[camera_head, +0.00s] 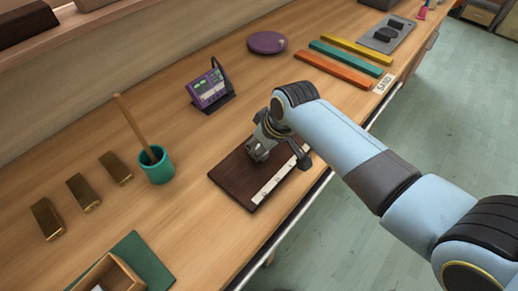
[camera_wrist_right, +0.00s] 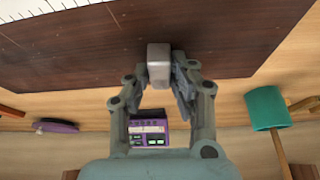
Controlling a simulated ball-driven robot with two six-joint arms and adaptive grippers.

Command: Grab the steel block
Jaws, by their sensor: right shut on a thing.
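The steel block (camera_wrist_right: 159,62) is a small grey block between the fingers of my right gripper (camera_wrist_right: 160,80) in the right wrist view. The right gripper is shut on it. In the head view my right gripper (camera_head: 262,150) points down over a dark brown board (camera_head: 232,178) with a white marked strip on its near side, and the block is mostly hidden there. I cannot tell whether the block touches the board. My left gripper is not in view.
A purple device (camera_head: 209,90) stands behind the board. A teal cup (camera_head: 157,166) with a wooden stick and several brass blocks (camera_head: 83,192) are at left. A purple disc (camera_head: 267,43) and coloured bars (camera_head: 345,58) lie farther back. The table's front edge runs close by the board.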

